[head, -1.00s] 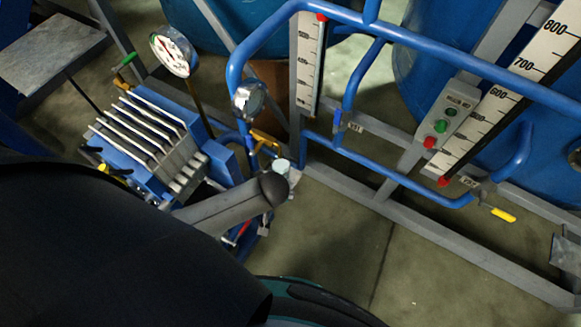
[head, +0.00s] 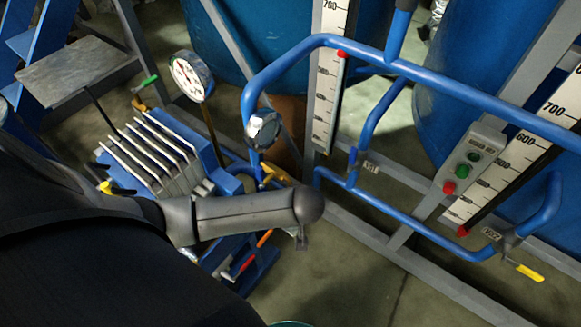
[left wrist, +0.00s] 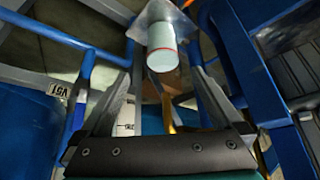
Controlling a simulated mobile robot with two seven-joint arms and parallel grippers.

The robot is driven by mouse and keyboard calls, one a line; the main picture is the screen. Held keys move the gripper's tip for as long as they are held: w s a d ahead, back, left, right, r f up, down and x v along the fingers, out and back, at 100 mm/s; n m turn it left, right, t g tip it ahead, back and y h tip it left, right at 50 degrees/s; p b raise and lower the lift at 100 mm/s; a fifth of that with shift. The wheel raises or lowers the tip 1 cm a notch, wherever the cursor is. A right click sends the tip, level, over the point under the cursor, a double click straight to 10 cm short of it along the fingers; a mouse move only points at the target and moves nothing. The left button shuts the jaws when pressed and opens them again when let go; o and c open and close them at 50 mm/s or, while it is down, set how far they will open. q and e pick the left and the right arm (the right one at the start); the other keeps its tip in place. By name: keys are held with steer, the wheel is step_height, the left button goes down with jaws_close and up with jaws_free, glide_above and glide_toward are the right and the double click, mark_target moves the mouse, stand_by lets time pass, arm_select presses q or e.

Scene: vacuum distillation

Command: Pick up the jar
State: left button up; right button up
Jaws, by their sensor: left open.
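The jar (left wrist: 162,48) is a pale, whitish cylinder with a thin red ring near its end. In the left wrist view it is at the top centre, on or just in front of a light, shiny plate (left wrist: 178,22). My left gripper (left wrist: 161,80) is open, with one finger on each side below the jar, and nothing is between the fingers. The jar appears beyond the fingertips, apart from them. In the head view my left arm reaches in from the left and hides the jar and most of the gripper. My right gripper is in neither view.
Blue pipes (head: 330,42) with valves and a round gauge (head: 190,75) stand close around the arm. A finned blue pump unit (head: 150,150) is at the left. A button box (head: 462,165) is at the right. Bare floor (head: 350,270) shows at the lower middle.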

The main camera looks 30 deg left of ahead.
arm_select(q)
steer(key=b+x, duration=0.1)
steer(key=x, duration=0.2)
steer(key=b+x, duration=0.1)
steer(key=x, duration=0.1)
steer(key=shift+w+a+f+b, duration=0.2)
steer(key=shift+a+b, duration=0.1)
steer(key=shift+a, duration=0.15)
steer(key=shift+w, duration=0.1)
steer(key=c, duration=1.1)
jaws_close()
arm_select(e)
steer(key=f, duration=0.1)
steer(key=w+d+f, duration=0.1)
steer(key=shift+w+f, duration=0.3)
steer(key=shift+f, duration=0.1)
